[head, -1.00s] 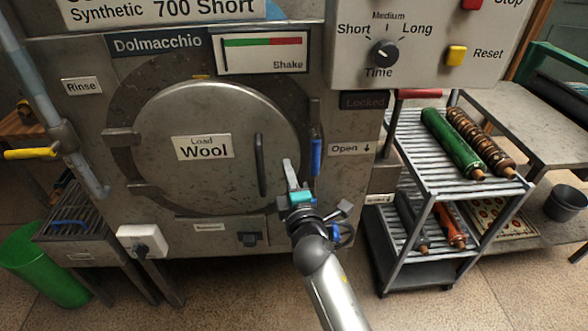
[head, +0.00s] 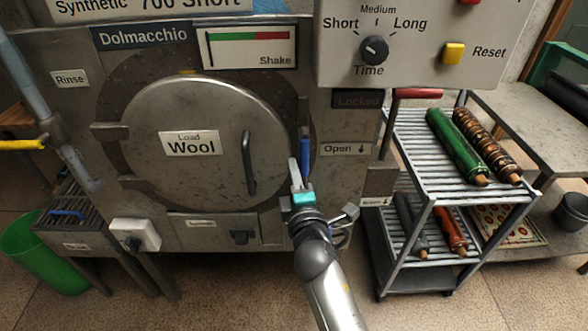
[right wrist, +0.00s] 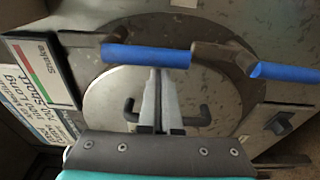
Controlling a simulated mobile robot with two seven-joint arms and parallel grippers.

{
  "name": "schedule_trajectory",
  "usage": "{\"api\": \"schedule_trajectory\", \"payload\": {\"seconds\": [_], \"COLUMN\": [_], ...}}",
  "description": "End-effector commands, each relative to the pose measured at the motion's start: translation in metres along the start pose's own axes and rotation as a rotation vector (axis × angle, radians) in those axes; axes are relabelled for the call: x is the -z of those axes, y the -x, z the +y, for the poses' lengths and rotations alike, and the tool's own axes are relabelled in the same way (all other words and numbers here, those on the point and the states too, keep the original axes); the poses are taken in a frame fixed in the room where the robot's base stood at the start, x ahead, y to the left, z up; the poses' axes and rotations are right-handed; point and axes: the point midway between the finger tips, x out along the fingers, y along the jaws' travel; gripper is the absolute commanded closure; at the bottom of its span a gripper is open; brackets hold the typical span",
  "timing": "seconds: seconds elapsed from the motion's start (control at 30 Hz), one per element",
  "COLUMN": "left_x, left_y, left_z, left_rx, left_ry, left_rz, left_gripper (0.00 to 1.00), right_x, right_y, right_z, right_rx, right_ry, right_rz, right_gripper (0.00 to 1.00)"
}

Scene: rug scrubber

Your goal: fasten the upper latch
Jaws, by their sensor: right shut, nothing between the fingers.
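The upper latch (head: 305,157) has a blue handle and stands at the right rim of the round metal door (head: 205,185). In the right wrist view, which is turned sideways, the upper latch's blue handle (right wrist: 146,56) lies across the fingertips. The lower latch's blue handle (right wrist: 287,72) is farther right there. My right gripper (head: 294,172) is shut and empty, with its tips just left of the upper handle in the head view. I cannot tell whether they touch it. The door looks closed in its frame. My left gripper is not in view.
A dark door handle (head: 248,163) stands left of my gripper. A control box (head: 415,45) juts out at the upper right. A rack (head: 408,170) with several rollers stands to the right. Floor is open in front of the machine.

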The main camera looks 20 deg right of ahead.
Motion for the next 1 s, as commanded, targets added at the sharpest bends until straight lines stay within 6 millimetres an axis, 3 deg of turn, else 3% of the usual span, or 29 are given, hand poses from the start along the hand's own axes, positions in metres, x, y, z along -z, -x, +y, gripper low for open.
{"api": "schedule_trajectory", "payload": {"seconds": [0.5,1.0], "left_x": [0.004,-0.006], "left_y": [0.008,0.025], "left_z": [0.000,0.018], "left_rx": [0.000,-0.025], "left_ry": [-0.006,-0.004], "left_rz": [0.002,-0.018], "left_gripper": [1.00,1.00], "right_x": [-0.006,-0.019], "right_y": [0.001,0.002], "right_z": [-0.002,-0.002], "right_rx": [0.013,0.038], "right_ry": [0.089,0.259], "right_rz": [0.000,-0.002], "right_gripper": [1.00,1.00]}}
